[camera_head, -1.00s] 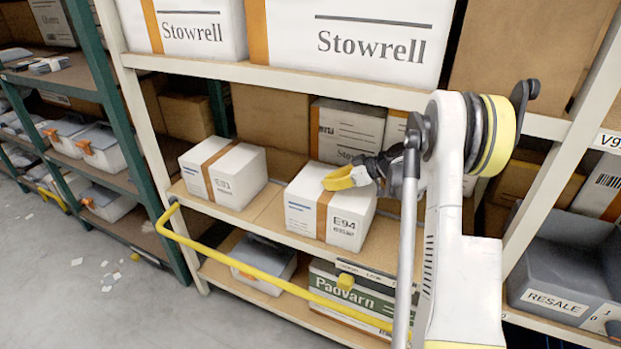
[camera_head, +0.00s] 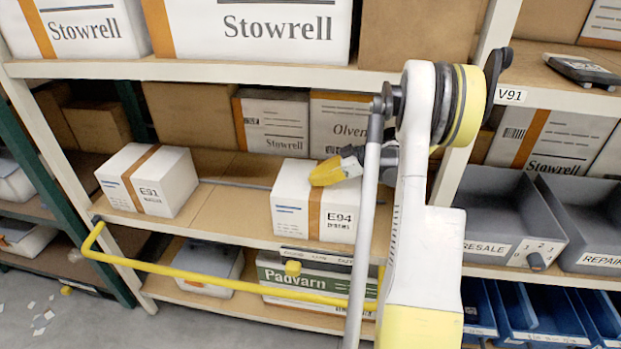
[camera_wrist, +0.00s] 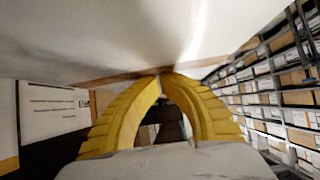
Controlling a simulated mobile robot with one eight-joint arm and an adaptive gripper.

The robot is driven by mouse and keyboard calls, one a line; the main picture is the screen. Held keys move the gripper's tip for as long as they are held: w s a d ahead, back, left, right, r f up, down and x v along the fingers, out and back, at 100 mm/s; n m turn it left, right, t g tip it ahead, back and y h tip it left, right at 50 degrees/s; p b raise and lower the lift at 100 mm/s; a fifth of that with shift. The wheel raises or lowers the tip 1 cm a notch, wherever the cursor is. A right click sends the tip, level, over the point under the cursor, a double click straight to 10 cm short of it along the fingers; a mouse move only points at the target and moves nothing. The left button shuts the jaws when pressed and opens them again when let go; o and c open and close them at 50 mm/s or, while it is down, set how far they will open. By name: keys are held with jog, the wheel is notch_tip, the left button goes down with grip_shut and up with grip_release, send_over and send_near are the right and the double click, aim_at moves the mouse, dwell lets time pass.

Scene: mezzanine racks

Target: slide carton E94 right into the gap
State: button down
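Carton E94 (camera_head: 289,212), white with an orange-brown tape strip, stands upright on the middle shelf (camera_head: 232,225). Carton E91 (camera_head: 165,185) stands to its left, with bare shelf between them. My gripper (camera_head: 333,170) is at the upper part of carton E94, toward its right; the arm hides much of that side and the shelf just beyond. In the wrist view the yellow fingers (camera_wrist: 163,80) meet at their tips with nothing seen between them. A broad white surface fills the picture above them. I cannot tell exactly where they touch the carton.
A rack upright (camera_head: 465,150) stands right of my arm, with grey bins (camera_head: 515,215) beyond it. Large Stowrell cartons (camera_head: 262,28) stand on the shelf above. Brown and white cartons (camera_head: 275,122) line the back. A yellow rail (camera_head: 200,278) crosses in front.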

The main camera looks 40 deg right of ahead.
jog(key=shift+s+d+f, duration=0.15)
jog(key=shift+f, duration=0.05)
jog(key=shift+d+r+p, duration=0.15)
jog(key=shift+r+p, duration=0.25)
jog(key=shift+r, duration=0.2)
jog(key=shift+v, duration=3.45)
jog(key=shift+s+f, duration=0.1)
jog(key=shift+f, duration=0.05)
